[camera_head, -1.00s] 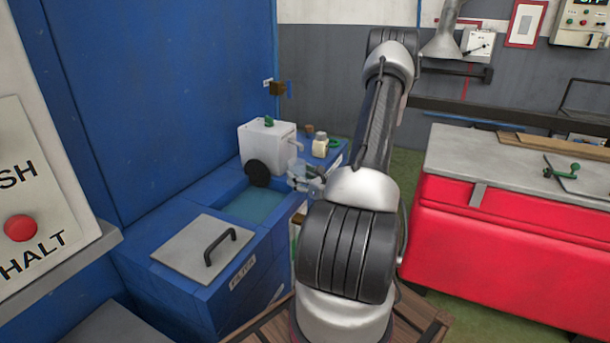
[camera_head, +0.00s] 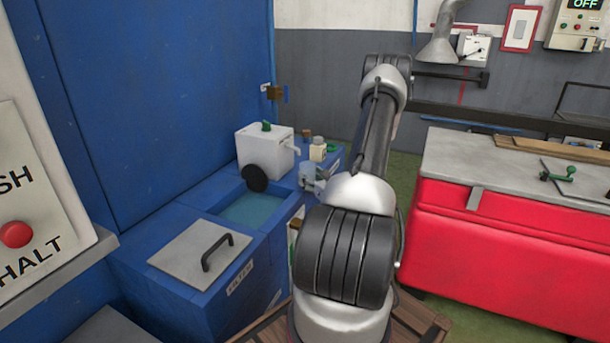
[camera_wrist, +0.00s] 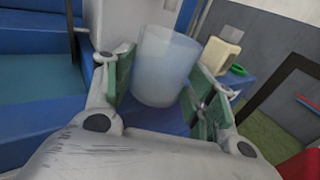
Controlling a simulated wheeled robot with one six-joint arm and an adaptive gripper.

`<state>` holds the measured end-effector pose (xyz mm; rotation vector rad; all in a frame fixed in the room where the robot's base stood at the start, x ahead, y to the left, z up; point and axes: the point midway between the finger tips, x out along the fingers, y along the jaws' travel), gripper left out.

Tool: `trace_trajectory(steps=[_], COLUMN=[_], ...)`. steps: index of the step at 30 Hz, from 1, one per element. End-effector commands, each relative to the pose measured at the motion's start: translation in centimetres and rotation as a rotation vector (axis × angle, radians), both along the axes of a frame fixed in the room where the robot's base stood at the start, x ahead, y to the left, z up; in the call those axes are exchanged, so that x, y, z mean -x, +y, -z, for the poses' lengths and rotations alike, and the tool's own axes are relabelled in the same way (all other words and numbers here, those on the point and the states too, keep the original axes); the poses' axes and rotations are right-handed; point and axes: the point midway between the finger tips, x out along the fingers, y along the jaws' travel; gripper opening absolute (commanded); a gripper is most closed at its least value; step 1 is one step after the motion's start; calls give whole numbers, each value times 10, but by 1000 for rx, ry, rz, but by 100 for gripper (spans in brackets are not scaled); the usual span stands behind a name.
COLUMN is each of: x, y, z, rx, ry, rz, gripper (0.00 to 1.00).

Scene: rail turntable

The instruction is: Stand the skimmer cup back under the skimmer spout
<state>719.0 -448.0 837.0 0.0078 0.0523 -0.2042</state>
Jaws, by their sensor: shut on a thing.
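The skimmer cup (camera_wrist: 166,62) is a translucent, pale cup between the green-padded fingers of my gripper (camera_wrist: 157,92) in the wrist view. My gripper is shut on it, and the cup looks a little tilted in that picture. In the head view my gripper (camera_head: 314,183) is small and partly hidden by my arm, beside the white skimmer box (camera_head: 264,147). The skimmer spout (camera_head: 291,151) juts from the box's right side, just above and left of the gripper. I cannot tell whether the cup touches the ledge.
A black disc (camera_head: 255,178) is at the box's front, over the open tank water (camera_head: 252,210). A cream bottle (camera_head: 318,151) stands on the blue ledge behind the gripper. A grey lid with a handle (camera_head: 201,250) covers the tank's near part. A red cabinet (camera_head: 500,250) is at right.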

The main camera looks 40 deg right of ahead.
Motion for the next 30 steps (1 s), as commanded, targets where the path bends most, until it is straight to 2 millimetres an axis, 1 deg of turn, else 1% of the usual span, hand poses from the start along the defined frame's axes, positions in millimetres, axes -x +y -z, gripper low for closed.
trace_trajectory(steps=[5, 10, 13, 22, 23, 24, 26, 30], x=[-17, -46, -46, -46, -46, -46, -46, -45], y=[-2, -8, -9, -9, -9, -9, -9, -9], z=[0, 0, 7, 9, 9, 8, 8, 8], rx=[2, 2, -1, -1, 0, 0, 0, 0], ry=[-1, -1, 1, 0, 0, 0, 0, 0], rz=[-3, -3, 0, -1, -1, -1, -1, -1], gripper=[36, 36, 36, 36, 59, 66, 77, 77])
